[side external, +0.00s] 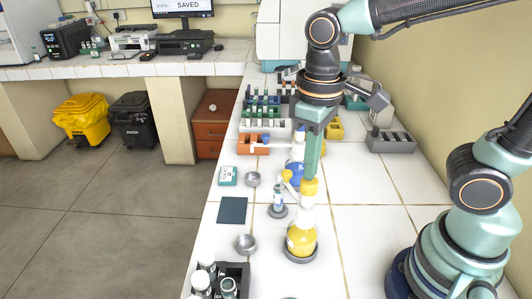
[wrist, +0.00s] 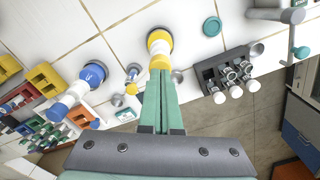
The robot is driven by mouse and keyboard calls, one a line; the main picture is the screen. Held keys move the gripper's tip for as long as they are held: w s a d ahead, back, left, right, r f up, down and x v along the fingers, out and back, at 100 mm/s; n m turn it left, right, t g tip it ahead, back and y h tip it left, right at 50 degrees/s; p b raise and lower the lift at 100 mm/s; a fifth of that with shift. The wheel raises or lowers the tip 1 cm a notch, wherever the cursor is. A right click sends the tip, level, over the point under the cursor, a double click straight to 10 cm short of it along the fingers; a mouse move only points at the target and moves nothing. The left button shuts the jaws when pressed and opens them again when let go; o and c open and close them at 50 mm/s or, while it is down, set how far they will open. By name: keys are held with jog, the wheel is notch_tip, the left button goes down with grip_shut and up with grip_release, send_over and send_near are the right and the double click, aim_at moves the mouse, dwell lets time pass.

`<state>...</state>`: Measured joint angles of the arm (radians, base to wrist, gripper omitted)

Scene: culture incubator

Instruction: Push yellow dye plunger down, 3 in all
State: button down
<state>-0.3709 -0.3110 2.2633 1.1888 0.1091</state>
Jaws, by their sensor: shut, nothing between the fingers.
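The yellow dye bottle (side external: 301,240) stands upright on a round grey base, with a yellow plunger head (side external: 309,188) and a side spout. It also shows in the wrist view (wrist: 159,42). My gripper (side external: 312,172) is shut and empty, pointing down with its fingertips right at the top of the yellow plunger. They appear to touch it, but a small gap cannot be ruled out. In the wrist view my closed fingers (wrist: 161,78) line up with the plunger and hide part of it. A small vial (side external: 278,196) stands on a grey holder beside the bottle, near the spout.
A blue dye bottle (side external: 296,173) stands just behind. Orange (side external: 252,145) and yellow (side external: 335,128) bins and a vial rack lie farther back. Metal cups (side external: 245,243), a dark square pad (side external: 232,210) and a dark rack (side external: 235,270) of vials sit left.

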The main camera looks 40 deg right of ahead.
jog(key=shift+f, duration=1.25)
jog(key=shift+r, duration=0.1)
jog(key=shift+r, duration=1.6)
jog(key=shift+f, duration=0.2)
jog(key=shift+f, duration=1.45)
jog(key=shift+r, duration=1.65)
jog(key=shift+f, duration=0.15)
